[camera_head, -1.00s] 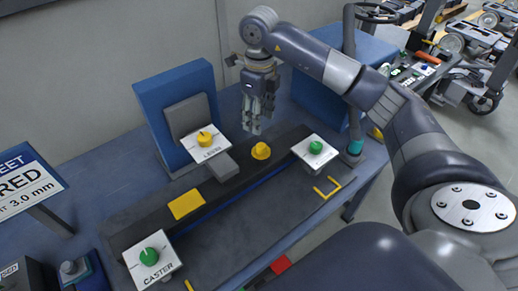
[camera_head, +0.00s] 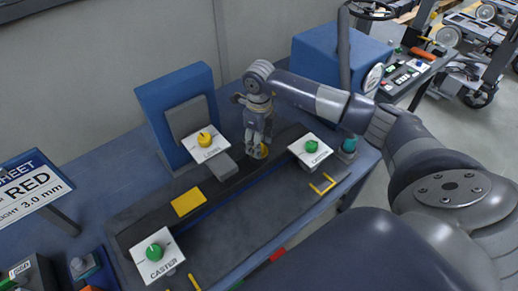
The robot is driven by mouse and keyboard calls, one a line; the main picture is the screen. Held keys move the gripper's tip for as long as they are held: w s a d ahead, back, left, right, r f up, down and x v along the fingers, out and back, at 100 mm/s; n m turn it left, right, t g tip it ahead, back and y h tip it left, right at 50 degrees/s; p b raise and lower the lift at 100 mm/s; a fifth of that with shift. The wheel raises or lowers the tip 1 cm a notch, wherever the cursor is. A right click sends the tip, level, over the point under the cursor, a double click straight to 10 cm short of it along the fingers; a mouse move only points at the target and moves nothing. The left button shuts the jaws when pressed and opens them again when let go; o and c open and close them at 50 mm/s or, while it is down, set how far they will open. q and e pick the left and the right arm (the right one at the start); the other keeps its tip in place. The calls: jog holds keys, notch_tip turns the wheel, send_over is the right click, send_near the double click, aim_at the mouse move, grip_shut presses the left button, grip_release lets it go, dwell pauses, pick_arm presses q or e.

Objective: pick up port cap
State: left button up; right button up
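The yellow cap (camera_head: 264,151), which looks like the port cap, sits on the dark rail (camera_head: 228,181). It is partly hidden by my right gripper (camera_head: 256,150), whose arm comes in from the right. The fingers point down and are at the cap, overlapping it in the picture. I cannot tell whether they are shut on it or only beside it. My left gripper is not in view.
White plates with a yellow knob (camera_head: 204,139) and green knobs (camera_head: 311,147) (camera_head: 154,252) stand around the rail. A yellow patch (camera_head: 188,202) lies on the rail. A blue block (camera_head: 178,108) stands behind. The bench front (camera_head: 240,230) is mostly clear.

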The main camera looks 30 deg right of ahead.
jog(key=c, duration=1.1)
jog(key=shift+o, duration=0.2)
